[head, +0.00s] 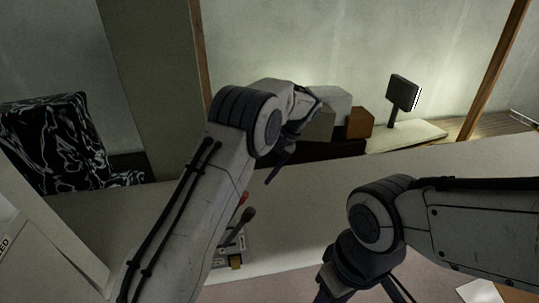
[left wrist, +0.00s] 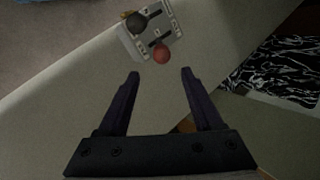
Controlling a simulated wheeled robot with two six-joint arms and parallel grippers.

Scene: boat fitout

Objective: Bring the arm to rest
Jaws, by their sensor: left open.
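My left arm reaches up from the bottom of the head view and bends over at the top. My left gripper (head: 279,166) hangs above the long grey counter, partly hidden by its own wrist. In the left wrist view the left gripper (left wrist: 160,76) has its two dark fingers wide apart with nothing between them. My right arm comes in from the right side. My right gripper (head: 345,290) points down at the bottom edge and is dark and cut off, so its jaws are unclear.
A lever unit with a red knob (left wrist: 162,54) and a black knob (left wrist: 137,23) stands on the counter (left wrist: 75,115), beyond the left fingertips. A lamp (head: 404,93) and a brown block (head: 359,123) stand behind. A black-and-white patterned seat (head: 55,145) is at left.

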